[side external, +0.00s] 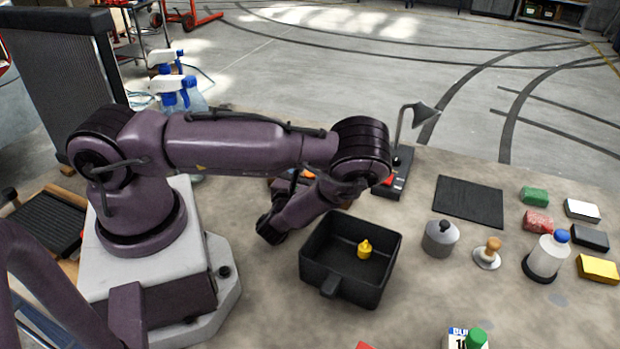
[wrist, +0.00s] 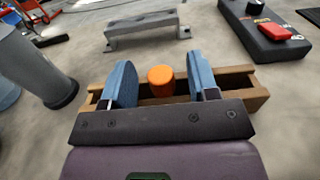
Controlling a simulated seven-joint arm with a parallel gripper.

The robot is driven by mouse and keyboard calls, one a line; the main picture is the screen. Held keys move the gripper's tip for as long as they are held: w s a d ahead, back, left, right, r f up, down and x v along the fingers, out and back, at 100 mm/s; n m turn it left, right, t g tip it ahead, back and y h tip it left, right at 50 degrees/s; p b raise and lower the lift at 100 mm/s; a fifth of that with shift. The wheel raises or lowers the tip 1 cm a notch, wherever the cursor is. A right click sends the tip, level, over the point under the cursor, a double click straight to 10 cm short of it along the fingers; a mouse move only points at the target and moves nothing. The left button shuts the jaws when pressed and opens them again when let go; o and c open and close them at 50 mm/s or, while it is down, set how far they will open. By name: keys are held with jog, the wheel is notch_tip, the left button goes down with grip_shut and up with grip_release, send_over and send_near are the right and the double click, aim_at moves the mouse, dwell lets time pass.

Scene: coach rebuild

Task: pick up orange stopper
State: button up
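My gripper (wrist: 162,82) is open, with one blue-grey finger on each side of the stopper and a gap to each. In the side view a bit of the orange stopper (side external: 308,173) shows behind my arm; the gripper's fingertips are hidden there.
A black box with a red block (wrist: 275,32) and a grey metal stand (wrist: 147,33) lie beyond the stopper. A black bin (side external: 318,262) holding a yellow piece (side external: 365,249) is in front. A lidded pot (side external: 440,239), a bottle (side external: 547,257) and several coloured blocks stand at right.

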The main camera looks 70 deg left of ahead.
jog(key=c, duration=0.9)
